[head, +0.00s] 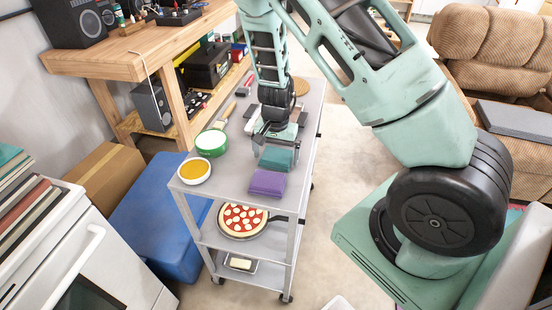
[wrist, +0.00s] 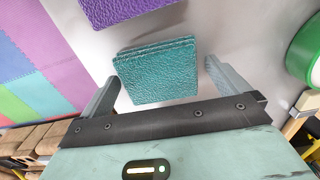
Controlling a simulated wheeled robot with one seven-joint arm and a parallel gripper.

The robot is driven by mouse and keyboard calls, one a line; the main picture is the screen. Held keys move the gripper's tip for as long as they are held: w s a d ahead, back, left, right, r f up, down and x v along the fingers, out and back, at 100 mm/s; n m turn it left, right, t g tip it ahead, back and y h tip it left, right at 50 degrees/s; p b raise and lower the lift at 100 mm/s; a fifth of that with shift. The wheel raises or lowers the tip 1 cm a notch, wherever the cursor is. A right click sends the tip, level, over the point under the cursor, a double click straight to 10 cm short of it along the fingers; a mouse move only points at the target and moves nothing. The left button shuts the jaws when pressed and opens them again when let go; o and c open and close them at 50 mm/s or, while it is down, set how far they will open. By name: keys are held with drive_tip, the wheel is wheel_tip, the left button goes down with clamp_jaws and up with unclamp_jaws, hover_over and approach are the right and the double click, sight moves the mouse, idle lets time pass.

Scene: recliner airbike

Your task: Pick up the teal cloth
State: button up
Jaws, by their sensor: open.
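The teal cloth (head: 278,158) is a folded, textured square lying on the top shelf of a grey cart (head: 225,185). In the wrist view the teal cloth (wrist: 157,72) lies between the two finger lines, with a gap on each side. My gripper (head: 272,150) is over the cart top at the cloth, pointing down. Its fingers (wrist: 160,85) are spread and hold nothing. In the head view my gripper partly hides the cloth's far side. I cannot tell the exact height of the fingertips above the cart.
A folded purple cloth (head: 267,184) lies just in front of the teal one. A bowl of orange contents (head: 194,170) and a green-rimmed bowl (head: 211,141) stand at the cart's left edge. A pizza (head: 242,219) is on the shelf below. A wooden workbench (head: 130,60) stands behind left.

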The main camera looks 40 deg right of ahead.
sight(276, 155)
drive_tip(key=shift+f, duration=0.2)
drive_tip(key=c, duration=0.8)
wheel_tip(276, 155, up, 10)
drive_tip(key=shift+p, duration=0.35)
drive_tip(key=shift+o, duration=0.5)
